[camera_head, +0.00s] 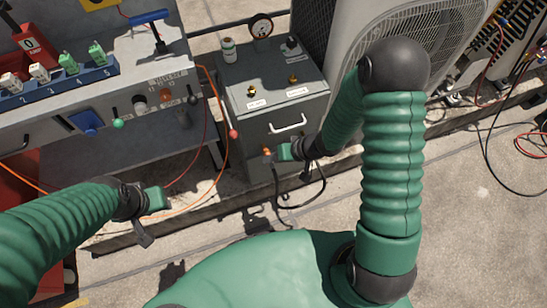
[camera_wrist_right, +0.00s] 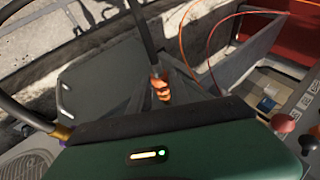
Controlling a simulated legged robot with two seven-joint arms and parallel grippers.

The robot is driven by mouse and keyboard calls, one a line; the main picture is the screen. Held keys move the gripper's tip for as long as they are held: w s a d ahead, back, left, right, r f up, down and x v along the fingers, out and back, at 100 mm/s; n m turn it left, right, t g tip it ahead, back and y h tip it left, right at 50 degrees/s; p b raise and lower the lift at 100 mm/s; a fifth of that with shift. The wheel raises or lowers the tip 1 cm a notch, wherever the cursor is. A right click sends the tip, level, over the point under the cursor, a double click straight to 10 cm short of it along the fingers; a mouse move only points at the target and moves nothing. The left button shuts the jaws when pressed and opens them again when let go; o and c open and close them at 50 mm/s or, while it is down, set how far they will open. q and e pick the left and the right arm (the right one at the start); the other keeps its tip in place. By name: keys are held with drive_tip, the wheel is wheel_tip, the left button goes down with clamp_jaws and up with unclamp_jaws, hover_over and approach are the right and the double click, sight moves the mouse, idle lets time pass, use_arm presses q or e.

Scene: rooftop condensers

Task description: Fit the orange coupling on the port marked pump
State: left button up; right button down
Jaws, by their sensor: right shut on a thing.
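My right gripper (camera_head: 272,152) is shut on the orange coupling (camera_head: 266,151), in front of the grey box (camera_head: 262,125). In the right wrist view the orange coupling (camera_wrist_right: 160,88) sits just beyond the dark gripper edge, with a black hose running from it. The fingers are mostly hidden there. Two brass ports stand on the box top, a left port (camera_head: 252,91) and a right port (camera_head: 294,79), each with a small label too small to read. The coupling is apart from both, lower and nearer. My left gripper (camera_head: 160,198) is empty over the floor at left; its jaw gap is unclear.
The box top also carries a white bottle (camera_head: 228,49), a gauge (camera_head: 261,26) and a dark knob fitting (camera_head: 291,46). A handle (camera_head: 287,123) juts from its front. A bench (camera_head: 90,100) stands left, a condenser (camera_head: 400,35) behind right. An orange cable (camera_head: 222,140) hangs between bench and box.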

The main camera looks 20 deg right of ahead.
drive_tip(key=c, duration=1.9)
unclamp_jaws()
clamp_jaws()
drive_tip(key=shift+s+d, duration=0.1)
drive_tip(key=shift+s, duration=0.15)
drive_tip(key=shift+s, duration=2.15)
unclamp_jaws()
clamp_jaws()
